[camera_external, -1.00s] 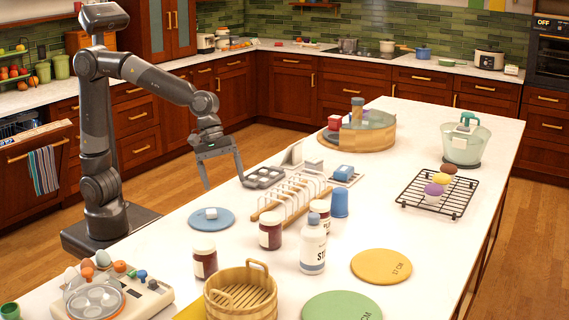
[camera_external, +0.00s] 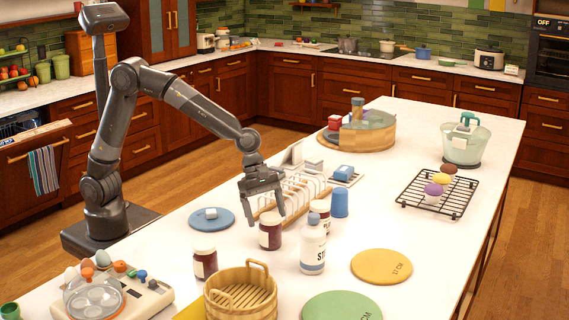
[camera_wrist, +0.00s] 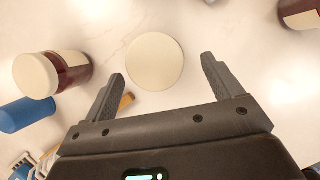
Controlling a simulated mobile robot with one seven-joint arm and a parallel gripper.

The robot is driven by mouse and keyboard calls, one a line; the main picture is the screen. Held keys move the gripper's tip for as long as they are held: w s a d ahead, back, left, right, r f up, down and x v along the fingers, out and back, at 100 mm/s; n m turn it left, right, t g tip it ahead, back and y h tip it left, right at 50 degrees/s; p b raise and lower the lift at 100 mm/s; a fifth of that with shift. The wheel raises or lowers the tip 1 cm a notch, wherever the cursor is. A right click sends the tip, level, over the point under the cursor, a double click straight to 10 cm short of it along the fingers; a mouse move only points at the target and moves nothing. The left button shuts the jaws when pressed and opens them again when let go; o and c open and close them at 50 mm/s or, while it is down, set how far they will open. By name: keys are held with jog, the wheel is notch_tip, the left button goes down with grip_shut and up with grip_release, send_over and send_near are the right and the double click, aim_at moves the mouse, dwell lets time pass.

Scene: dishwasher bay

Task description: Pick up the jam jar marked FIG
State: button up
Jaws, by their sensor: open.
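Three dark jam jars with white lids and pale labels stand on the white counter: a near-left jar (camera_external: 205,263), a middle jar (camera_external: 270,235) and a far-right jar (camera_external: 320,209). I cannot read FIG on any of them. My gripper (camera_external: 265,220) is open, pointing down over the middle jar. In the wrist view, a round white lid (camera_wrist: 155,62) lies between and slightly beyond the open fingers (camera_wrist: 163,70), with the body below it hidden. Another jar (camera_wrist: 68,72) shows at the left, and part of one (camera_wrist: 300,14) at the upper right.
A white bottle (camera_external: 313,250) stands close right of the middle jar. A blue cup (camera_external: 340,204) stands beside the far-right jar. A toast rack (camera_external: 300,190) is just behind. A wooden basket (camera_external: 240,300) and a yellow disc (camera_external: 381,266) are nearer.

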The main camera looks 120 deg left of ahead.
aim_at(271, 228)
jog(key=x, duration=0.5)
jog(key=shift+a, duration=0.15)
jog(key=shift+c, duration=0.6)
jog(key=shift+r, duration=0.1)
jog(key=c, duration=1.3)
